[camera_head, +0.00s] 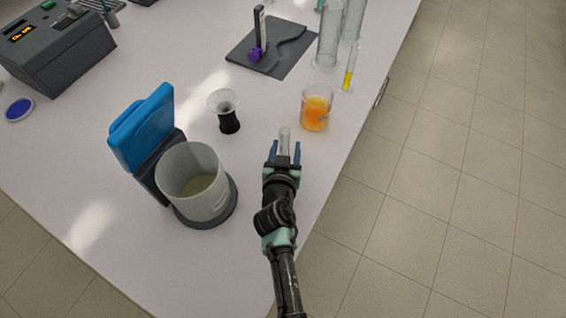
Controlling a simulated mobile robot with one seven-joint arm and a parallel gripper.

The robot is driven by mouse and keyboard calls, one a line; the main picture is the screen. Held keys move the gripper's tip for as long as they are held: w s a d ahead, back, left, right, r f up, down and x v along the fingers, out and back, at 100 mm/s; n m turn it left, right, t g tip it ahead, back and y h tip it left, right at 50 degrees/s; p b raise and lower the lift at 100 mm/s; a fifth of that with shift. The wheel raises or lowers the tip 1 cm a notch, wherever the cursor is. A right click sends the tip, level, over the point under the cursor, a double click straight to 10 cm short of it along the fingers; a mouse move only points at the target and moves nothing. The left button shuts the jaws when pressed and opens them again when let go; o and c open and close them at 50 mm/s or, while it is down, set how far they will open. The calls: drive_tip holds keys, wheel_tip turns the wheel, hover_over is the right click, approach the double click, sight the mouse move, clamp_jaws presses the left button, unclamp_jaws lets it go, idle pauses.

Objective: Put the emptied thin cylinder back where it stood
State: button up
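A clear, thin glass cylinder (285,137) shows between the two blue fingers of my gripper (285,153), near the table's right edge. No coloured liquid shows in it. The fingers stand on either side of it; I cannot tell whether they touch it, or whether its base, hidden by my gripper, is on the table. Another thin cylinder (348,77) with yellow liquid stands farther back near the edge. A beaker (316,107) with orange liquid stands just behind and right of my gripper.
A large beaker (192,180) sits on a dark round base with a blue-topped stand (142,127). A black-and-clear funnel-like piece (226,110) stands left of my gripper. Tall clear cylinders (328,38) and a dark mat (262,62) are behind. The white table (130,245) is bare at front left.

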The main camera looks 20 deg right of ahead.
drive_tip(key=b+v, duration=0.1)
drive_tip(key=v, duration=1)
drive_tip(key=shift+s+a+b, duration=0.2)
drive_tip(key=shift+s+b, duration=0.1)
drive_tip(key=shift+b, duration=0.05)
drive_tip(key=shift+r, duration=0.1)
drive_tip(key=w+a+r+t, duration=0.2)
drive_tip(key=w+r+t, duration=0.1)
drive_tip(key=r, duration=0.8)
drive_tip(key=w+a+r+n+t+y, duration=0.1)
drive_tip(key=w+a+r+t, duration=0.15)
drive_tip(key=r, duration=0.85)
drive_tip(key=w+a+r+t, duration=0.15)
drive_tip(key=w+r, duration=0.25)
drive_tip(key=r, duration=0.6)
drive_tip(key=s+a+r+n+t+y, duration=0.1)
drive_tip(key=s+a+r+t+y, duration=0.1)
drive_tip(key=r, duration=0.7)
drive_tip(key=s+a+r+n+t+y, duration=0.1)
drive_tip(key=s+r+t, duration=0.3)
drive_tip(key=r, duration=0.5)
drive_tip(key=s+a+r+n+t+y, duration=0.2)
drive_tip(key=s+a+r+n, duration=0.1)
drive_tip(key=s+r, duration=0.4)
wheel_tip(320, 180, up, 3)
drive_tip(key=shift+a+f+t+y, duration=0.1)
drive_tip(key=shift+a+t+y, duration=0.2)
drive_tip(key=shift+a+t, duration=0.1)
